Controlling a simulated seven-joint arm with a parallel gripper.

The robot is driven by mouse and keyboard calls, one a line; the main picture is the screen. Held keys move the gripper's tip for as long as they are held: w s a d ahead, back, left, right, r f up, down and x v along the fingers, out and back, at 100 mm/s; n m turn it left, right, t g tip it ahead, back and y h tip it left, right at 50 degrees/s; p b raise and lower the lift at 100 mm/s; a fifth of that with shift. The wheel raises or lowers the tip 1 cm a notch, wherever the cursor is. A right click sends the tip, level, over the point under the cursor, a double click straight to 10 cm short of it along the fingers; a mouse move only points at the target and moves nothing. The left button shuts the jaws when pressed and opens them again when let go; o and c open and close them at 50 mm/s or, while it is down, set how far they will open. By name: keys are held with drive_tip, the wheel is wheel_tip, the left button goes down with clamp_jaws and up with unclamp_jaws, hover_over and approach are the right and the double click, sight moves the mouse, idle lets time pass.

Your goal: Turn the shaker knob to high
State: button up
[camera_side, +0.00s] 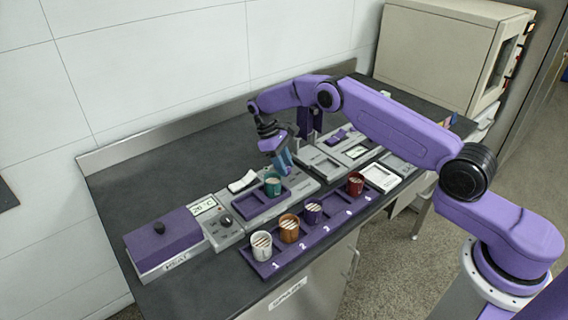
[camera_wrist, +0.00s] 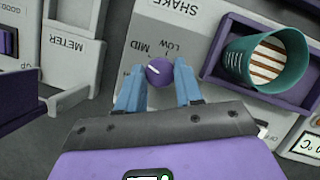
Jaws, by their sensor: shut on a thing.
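The shaker knob (camera_wrist: 159,72) is a small round purple dial on the grey shaker panel (camera_wrist: 165,22) marked SHAKE. Its white pointer line is toward the left and slightly up in the wrist view. The MID and LOW labels show upside down above the knob; I see no HIGH label. My gripper (camera_wrist: 158,85) has one blue finger on each side of the knob and is shut on it. In the side view my gripper (camera_side: 283,163) reaches down onto the shaker unit and hides the knob.
A teal cup (camera_wrist: 250,60) sits in the purple shaker tray (camera_wrist: 216,42) right beside the fingers. A METER unit (camera_wrist: 70,55) is on the other side. A purple rack (camera_side: 290,254) with several cups runs along the front. The heater (camera_side: 163,243) stands at left.

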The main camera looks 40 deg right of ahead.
drive_tip(key=n, duration=0.2)
drive_tip(key=n+t+h, duration=0.1)
drive_tip(key=n, duration=0.1)
drive_tip(key=shift+a+r+n, duration=0.1)
drive_tip(key=shift+a+n, duration=0.1)
drive_tip(key=shift+n, duration=0.2)
drive_tip(key=n+t, duration=0.1)
drive_tip(key=n, duration=0.1)
drive_tip(key=n+h, duration=0.1)
drive_tip(key=n, duration=0.1)
drive_tip(key=shift+s+n+t, duration=0.1)
drive_tip(key=shift+n+t, duration=0.2)
drive_tip(key=shift+t, duration=0.1)
drive_tip(key=shift+a, duration=0.1)
drive_tip(key=o, duration=1)
drive_tip(key=shift+s, duration=0.1)
drive_tip(key=v, duration=1.7)
drive_tip(key=shift+a, duration=0.3)
